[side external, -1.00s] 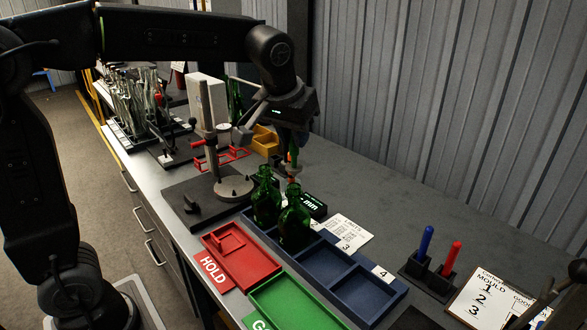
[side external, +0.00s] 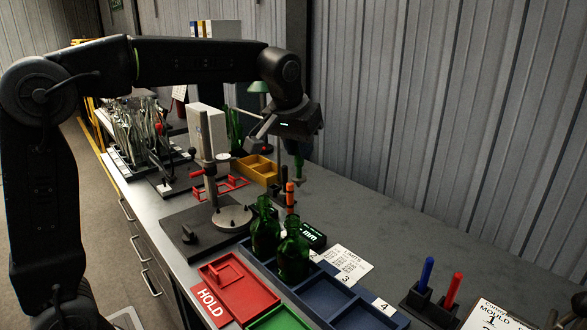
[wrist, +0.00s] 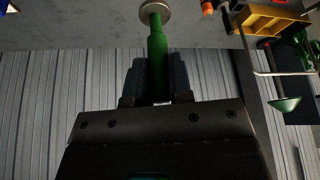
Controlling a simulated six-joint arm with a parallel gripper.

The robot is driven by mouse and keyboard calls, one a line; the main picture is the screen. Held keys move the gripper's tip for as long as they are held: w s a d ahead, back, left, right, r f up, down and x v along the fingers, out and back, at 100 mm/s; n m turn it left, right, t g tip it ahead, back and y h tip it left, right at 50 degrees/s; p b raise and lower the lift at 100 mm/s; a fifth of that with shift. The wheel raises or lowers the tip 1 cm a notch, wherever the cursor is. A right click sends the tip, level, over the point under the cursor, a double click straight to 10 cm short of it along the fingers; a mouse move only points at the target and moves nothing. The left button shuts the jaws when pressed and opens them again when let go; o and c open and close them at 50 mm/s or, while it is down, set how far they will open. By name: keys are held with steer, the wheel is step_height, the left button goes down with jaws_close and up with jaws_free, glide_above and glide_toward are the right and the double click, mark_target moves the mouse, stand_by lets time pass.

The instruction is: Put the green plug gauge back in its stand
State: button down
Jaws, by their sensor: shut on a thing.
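The green plug gauge (wrist: 157,50) is in my gripper (side external: 299,152), its green handle between the fingers and a round metal end (wrist: 154,9) pointing away from the palm. In the side view the gauge (side external: 299,167) hangs roughly upright in the air above the bench, behind the green bottles. An upright orange gauge (side external: 290,194) stands below it and slightly left, beside a dark post (side external: 283,188). The base there is hidden behind the bottles, so I cannot make out the stand's free place.
Two green bottles (side external: 293,258) stand in the blue divided tray (side external: 333,297). A dial-gauge post (side external: 207,170), a yellow bin (side external: 257,167) and a red rack (side external: 226,187) are to the left. Bare bench (side external: 385,220) lies to the right.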

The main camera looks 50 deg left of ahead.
steer(key=w+a+f, duration=0.3)
steer(key=w+a, duration=0.8)
steer(key=a, duration=0.2)
steer(key=w+a+f, duration=0.1)
steer(key=a+f, duration=0.4)
steer(key=a, duration=0.2)
steer(key=w+a+f, duration=0.2)
steer(key=a+f, duration=0.2)
steer(key=a, duration=0.4)
steer(key=shift+w+f, duration=0.25)
steer(key=shift+f, duration=0.1)
steer(key=shift+a+f, duration=0.1)
steer(key=shift+f, duration=2.8)
steer(key=c, duration=0.9)
jaws_free()
steer(key=shift+c, duration=0.2)
